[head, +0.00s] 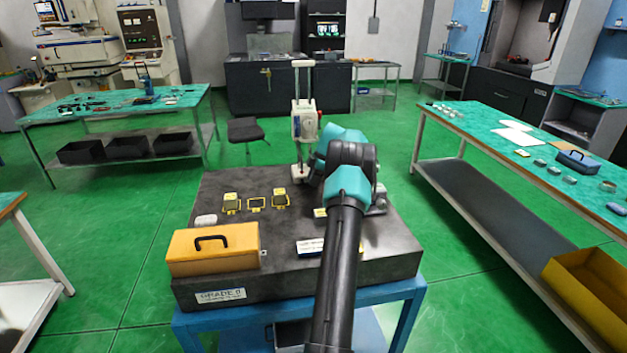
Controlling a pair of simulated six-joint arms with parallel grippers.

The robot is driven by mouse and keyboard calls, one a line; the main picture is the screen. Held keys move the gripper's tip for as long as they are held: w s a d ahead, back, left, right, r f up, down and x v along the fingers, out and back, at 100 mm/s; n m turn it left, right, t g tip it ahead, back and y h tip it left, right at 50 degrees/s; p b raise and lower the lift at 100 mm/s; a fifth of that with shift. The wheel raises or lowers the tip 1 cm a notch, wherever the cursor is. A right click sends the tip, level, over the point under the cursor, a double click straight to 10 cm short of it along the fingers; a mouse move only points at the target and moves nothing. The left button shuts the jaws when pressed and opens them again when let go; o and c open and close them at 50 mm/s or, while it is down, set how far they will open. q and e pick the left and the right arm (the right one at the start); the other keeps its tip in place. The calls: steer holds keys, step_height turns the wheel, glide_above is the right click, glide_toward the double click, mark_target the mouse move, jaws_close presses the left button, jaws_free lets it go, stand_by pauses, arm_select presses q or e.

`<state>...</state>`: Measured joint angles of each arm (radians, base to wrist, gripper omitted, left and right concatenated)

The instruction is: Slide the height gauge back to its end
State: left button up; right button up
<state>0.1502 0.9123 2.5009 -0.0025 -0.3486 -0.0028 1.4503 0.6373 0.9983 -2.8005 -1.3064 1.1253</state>
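The height gauge (304,122) stands upright towards the back of the dark granite surface plate (215,185). It has a tall pale column with a crossbar on top, a white head with a small red part, and a light base at the plate. My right arm reaches over the plate from the front. Its gripper (314,168) is beside the lower column of the gauge, on its right. My own arm links largely cover the fingers, so I cannot tell whether they are open, shut or touching the gauge. My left gripper is not in view.
On the plate are an orange case (214,250) with a black handle, several small yellow-framed pieces (256,204), a white rounded item (205,220) and a flat labelled item (309,246) near the arm. The plate's left rear is clear. Benches stand left and right.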

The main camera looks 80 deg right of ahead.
steer(key=v, duration=1.2)
stand_by(0.3)
